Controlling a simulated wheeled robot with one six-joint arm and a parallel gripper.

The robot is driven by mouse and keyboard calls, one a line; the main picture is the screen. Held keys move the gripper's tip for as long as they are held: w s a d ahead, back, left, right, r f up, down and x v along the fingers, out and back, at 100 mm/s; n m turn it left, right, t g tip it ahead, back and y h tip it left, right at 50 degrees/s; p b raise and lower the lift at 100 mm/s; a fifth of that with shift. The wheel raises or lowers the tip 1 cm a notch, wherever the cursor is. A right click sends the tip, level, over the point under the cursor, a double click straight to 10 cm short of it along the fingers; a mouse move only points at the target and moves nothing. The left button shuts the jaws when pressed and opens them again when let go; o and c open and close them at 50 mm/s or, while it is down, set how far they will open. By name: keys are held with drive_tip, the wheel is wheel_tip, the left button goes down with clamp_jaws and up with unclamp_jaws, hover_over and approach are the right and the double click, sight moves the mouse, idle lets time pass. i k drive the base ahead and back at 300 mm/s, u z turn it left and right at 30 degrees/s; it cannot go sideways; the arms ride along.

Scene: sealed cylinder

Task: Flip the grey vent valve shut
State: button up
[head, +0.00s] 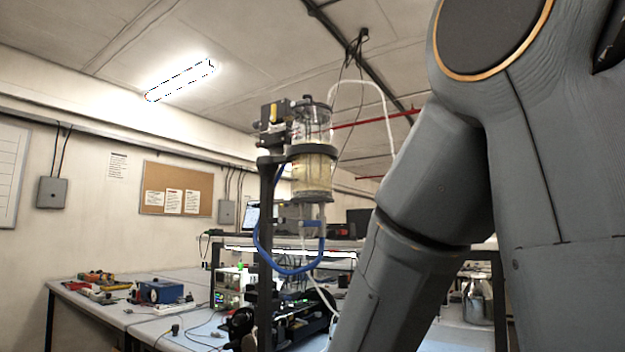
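A clear sealed cylinder (312,172) stands upright on a dark post (266,215), held by a dark ring around its middle. Pale yellowish contents fill its lower part. Dark and grey fittings (272,125) sit beside its top, left of the glass. I cannot tell which small part is the grey vent valve, or how its lever is turned. My arm fills the right side of the view and runs down out of the bottom edge, right of the cylinder. My gripper is not in view.
A blue hose (262,250) loops below the cylinder, and a white hose (388,120) arches from its top to the right. Black equipment (300,325) crowds the bench below. A bench (100,318) at left holds tools and a blue box (162,291).

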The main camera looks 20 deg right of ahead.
sight(302, 103)
drive_tip(key=u, duration=1.8)
drive_tip(key=k, duration=1.1)
drive_tip(key=z, duration=1.8)
drive_tip(key=i, duration=0.5)
drive_tip(key=u, duration=0.05)
